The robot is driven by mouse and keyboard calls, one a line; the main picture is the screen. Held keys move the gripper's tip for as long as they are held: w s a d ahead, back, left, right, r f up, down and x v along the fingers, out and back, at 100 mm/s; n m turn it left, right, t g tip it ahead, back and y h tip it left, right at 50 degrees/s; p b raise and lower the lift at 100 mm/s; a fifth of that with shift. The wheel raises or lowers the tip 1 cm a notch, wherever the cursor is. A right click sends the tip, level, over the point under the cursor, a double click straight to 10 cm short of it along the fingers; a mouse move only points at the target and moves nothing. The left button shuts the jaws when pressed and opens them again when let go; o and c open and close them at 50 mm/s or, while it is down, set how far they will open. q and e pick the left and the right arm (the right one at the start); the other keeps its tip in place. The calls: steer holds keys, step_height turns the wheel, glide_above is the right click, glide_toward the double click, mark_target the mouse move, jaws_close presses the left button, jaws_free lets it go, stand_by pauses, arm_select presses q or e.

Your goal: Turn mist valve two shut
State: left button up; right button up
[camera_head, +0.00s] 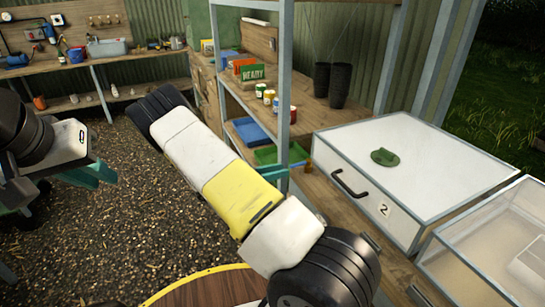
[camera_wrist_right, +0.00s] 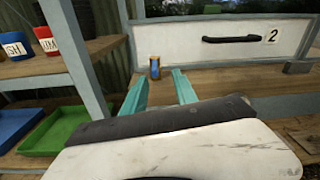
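Mist valve two appears to be the green knob (camera_head: 384,157) on the white lid of the box marked 2 (camera_head: 440,170); it lies flat there. My right gripper (camera_wrist_right: 162,88) is open and empty, low over the wooden bench in front of the box. In the head view my right arm hides most of it; a teal part (camera_head: 272,173) shows. My left gripper (camera_head: 92,175) is at the far left, away from the box; its opening is unclear.
A small amber-and-blue container (camera_wrist_right: 155,67) stands just beyond my right fingertips. A metal shelf post (camera_head: 285,80) rises beside my right gripper. Green (camera_wrist_right: 58,130) and blue (camera_wrist_right: 18,122) trays lie left. A clear-topped box (camera_head: 490,240) adjoins box 2.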

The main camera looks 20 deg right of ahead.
mark_target(295, 165)
steer(key=shift+n+t+h, duration=0.3)
steer(key=shift+n+t, duration=0.1)
steer(key=shift+t, duration=0.1)
steer(key=d, duration=0.2)
steer(key=w+d, duration=0.1)
steer(key=d, duration=0.4)
steer(key=shift+w+d+f, duration=0.15)
steer(key=shift+f, duration=0.1)
jaws_close()
stand_by(0.8)
